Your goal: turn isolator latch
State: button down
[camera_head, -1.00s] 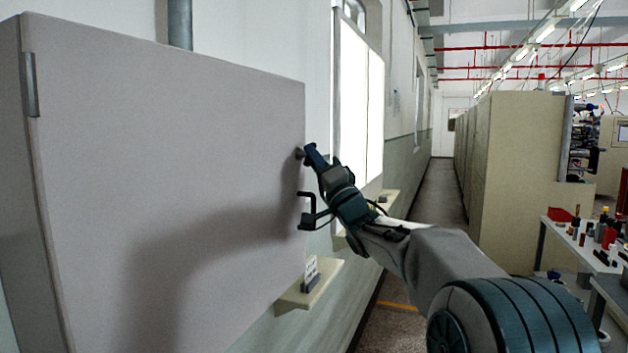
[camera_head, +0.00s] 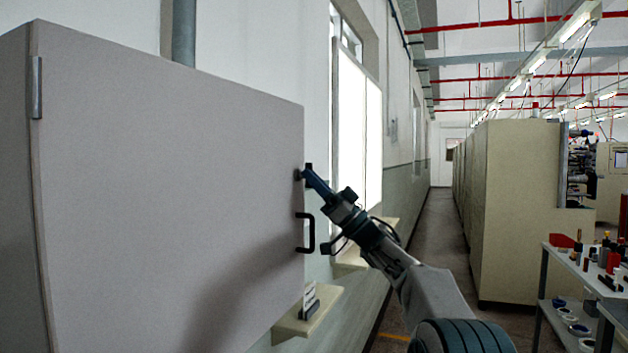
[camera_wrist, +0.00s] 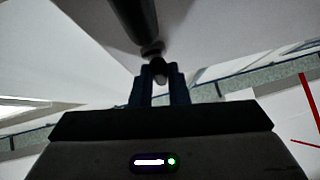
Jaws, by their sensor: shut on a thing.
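The isolator latch (camera_head: 298,175) is a small dark fitting near the right edge of the grey cabinet door (camera_head: 170,170). My gripper (camera_head: 312,180) reaches it from the lower right and is shut on it. In the wrist view the two fingers of my gripper (camera_wrist: 160,78) stand on either side of a small grey piece of the latch (camera_wrist: 160,68). The fingers hide part of the latch, and its exact angle is hard to tell. The black door handle (camera_head: 309,234) is just below my gripper in the head view.
A bright window (camera_head: 358,130) is behind my gripper. The aisle (camera_head: 432,215) is open between the wall and the tall beige cabinets (camera_head: 520,200). A cluttered table (camera_head: 588,265) stands at the right.

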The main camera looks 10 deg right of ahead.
jog(key=shift+n+g, duration=0.6)
jog(key=c, duration=1.4)
grip_release()
jog(key=b+v, duration=0.3)
jog(key=v, duration=1.1)
jog(key=shift+a, duration=0.15)
jog(key=shift+f, duration=0.1)
